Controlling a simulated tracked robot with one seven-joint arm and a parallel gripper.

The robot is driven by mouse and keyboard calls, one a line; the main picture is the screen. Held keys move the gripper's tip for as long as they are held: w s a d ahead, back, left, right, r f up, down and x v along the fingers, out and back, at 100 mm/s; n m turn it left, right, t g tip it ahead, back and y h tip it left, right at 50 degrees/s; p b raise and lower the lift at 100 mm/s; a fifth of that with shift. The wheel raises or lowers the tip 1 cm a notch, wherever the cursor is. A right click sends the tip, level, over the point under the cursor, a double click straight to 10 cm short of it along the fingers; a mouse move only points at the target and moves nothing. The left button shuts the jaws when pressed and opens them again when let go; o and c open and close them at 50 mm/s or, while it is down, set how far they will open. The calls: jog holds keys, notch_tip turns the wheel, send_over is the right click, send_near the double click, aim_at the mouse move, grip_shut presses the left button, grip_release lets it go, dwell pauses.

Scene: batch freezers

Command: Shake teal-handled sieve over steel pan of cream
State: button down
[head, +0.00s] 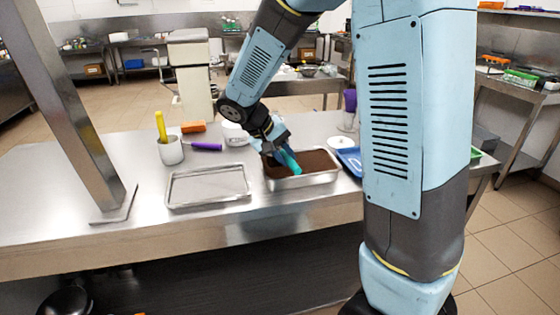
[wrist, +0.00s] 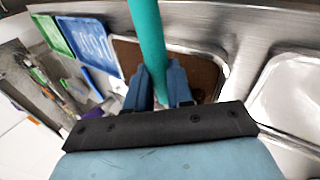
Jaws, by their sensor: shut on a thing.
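My gripper (head: 275,148) is shut on the teal handle (head: 289,161) of the sieve, above the left part of the steel pan (head: 302,183). In the wrist view the handle (wrist: 148,40) runs from the top edge down between the two fingers of my gripper (wrist: 160,88). The sieve's mesh cannot be made out in either view. The pan is rectangular, and its visible contents have a brown surface. That brown surface also shows in the wrist view, beside and behind the fingers, inside the pan's rim (wrist: 219,58).
An empty shallow metal tray (head: 207,188) lies left of the pan. A blue tray (head: 350,161) lies close on its right.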

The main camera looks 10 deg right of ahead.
aim_at(290, 162)
jog(key=shift+s, duration=1.85)
jog(key=shift+d, duration=0.1)
jog(key=d, duration=0.7)
jog(key=shift+d, duration=0.15)
dwell(3.9)
